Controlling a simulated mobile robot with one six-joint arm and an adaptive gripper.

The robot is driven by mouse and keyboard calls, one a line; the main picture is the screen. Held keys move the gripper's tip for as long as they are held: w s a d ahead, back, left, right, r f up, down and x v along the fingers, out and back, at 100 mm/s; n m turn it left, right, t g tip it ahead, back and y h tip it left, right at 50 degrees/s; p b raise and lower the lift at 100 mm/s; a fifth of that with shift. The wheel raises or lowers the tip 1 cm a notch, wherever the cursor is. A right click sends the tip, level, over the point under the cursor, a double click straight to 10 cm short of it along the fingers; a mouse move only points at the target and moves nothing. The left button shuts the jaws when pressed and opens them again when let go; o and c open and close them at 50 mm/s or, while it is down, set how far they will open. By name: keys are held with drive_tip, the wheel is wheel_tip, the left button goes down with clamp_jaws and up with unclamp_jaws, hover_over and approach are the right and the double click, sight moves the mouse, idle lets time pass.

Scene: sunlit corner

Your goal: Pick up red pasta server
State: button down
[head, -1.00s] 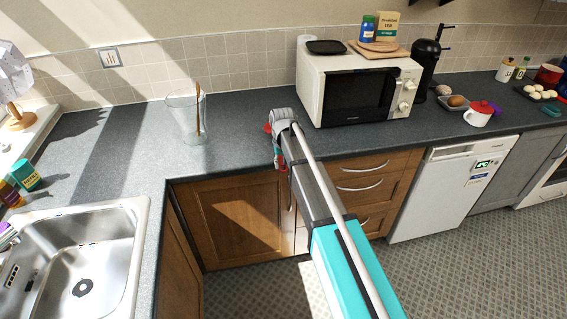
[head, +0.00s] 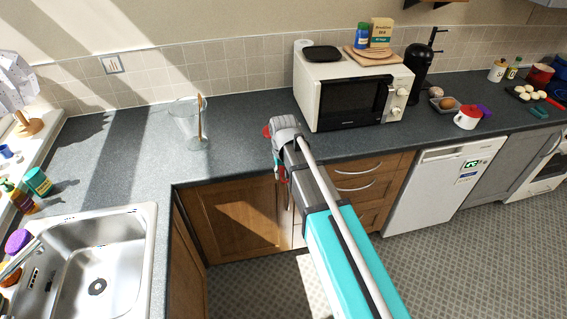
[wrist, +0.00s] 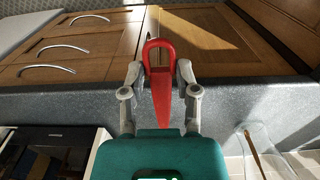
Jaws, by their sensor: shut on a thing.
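The red pasta server (wrist: 160,95) is between the fingers of my gripper (wrist: 159,73) in the wrist view. The fingers are shut on it from both sides. Its looped end points away from the wrist and a tapering part runs back toward the palm. In the head view my gripper (head: 279,176) is mostly hidden behind my own arm, at the front edge of the counter. A bit of red shows beside it; I cannot make out the server's full shape there.
A dark grey counter (head: 110,165) runs along the wall. A clear jug (head: 186,128) with a wooden stick stands left of my gripper. A white microwave (head: 312,100) stands behind to the right. A steel sink (head: 95,265) is at lower left. Wooden cupboards (head: 235,222) are below.

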sight(285, 182)
drive_tip(key=shift+s+d+r+p, duration=0.15)
drive_tip(key=shift+s+r, duration=0.1)
drive_tip(key=shift+s, duration=0.35)
drive_tip(key=shift+s+d+r+p, duration=0.15)
drive_tip(key=shift+s+r, duration=0.1)
drive_tip(key=shift+s, duration=0.3)
drive_tip(key=shift+a+f, duration=0.1)
drive_tip(key=shift+a, duration=0.05)
wheel_tip(285, 182, down, 3)
drive_tip(key=b, duration=0.2)
drive_tip(key=shift+r+b, duration=0.2)
drive_tip(key=shift+b, duration=0.15)
drive_tip(key=shift+s, duration=0.1)
